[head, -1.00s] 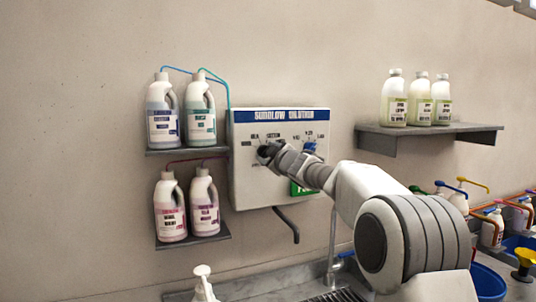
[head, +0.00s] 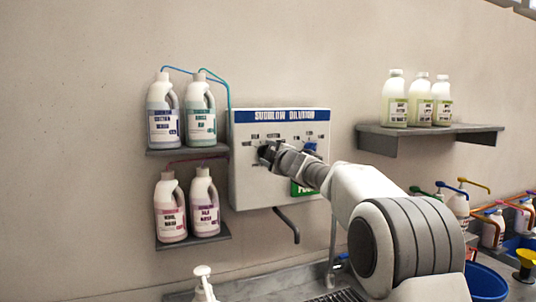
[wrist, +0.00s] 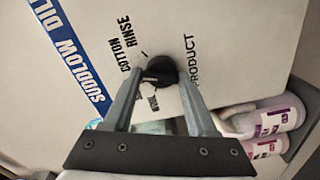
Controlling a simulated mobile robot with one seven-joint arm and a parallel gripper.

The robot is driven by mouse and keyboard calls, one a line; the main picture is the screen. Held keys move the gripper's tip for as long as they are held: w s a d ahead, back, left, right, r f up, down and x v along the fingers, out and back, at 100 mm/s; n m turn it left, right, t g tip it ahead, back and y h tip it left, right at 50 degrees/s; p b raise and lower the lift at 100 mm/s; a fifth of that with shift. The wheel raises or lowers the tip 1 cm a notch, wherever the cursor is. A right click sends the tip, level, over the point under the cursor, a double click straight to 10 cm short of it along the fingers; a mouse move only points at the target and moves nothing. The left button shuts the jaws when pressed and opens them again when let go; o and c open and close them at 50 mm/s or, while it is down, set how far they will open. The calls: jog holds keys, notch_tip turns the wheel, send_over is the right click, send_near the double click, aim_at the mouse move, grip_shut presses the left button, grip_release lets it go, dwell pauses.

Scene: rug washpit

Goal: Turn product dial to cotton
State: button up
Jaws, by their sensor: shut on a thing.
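The white dilution panel (head: 262,188) with a blue title strip hangs on the wall. Its product dial, a dark round knob (wrist: 161,68), sits at the panel's left side. Labels around the knob in the wrist view include Rinse, Cotton and Wool, with Product below. My gripper (head: 266,153) reaches the panel from the right and is shut on the knob. In the wrist view my gripper (wrist: 160,85) has one finger on each side of the knob. The knob's pointer is too dark to tell its setting. A blue dial (head: 310,148) is at the panel's right.
Jugs stand on two small shelves left of the panel (head: 188,150). A shelf (head: 430,130) with three pale bottles is at the right. A sink counter (head: 250,288) with a pump bottle (head: 203,285) runs below. A bent spout (head: 288,226) hangs under the panel.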

jog(key=o, duration=1.4)
jog(key=shift+c, duration=0.2)
jog(key=b+v, duration=0.4)
jog(key=v, duration=1.3)
jog(key=shift+s, duration=0.2)
jog(key=shift+d, duration=0.1)
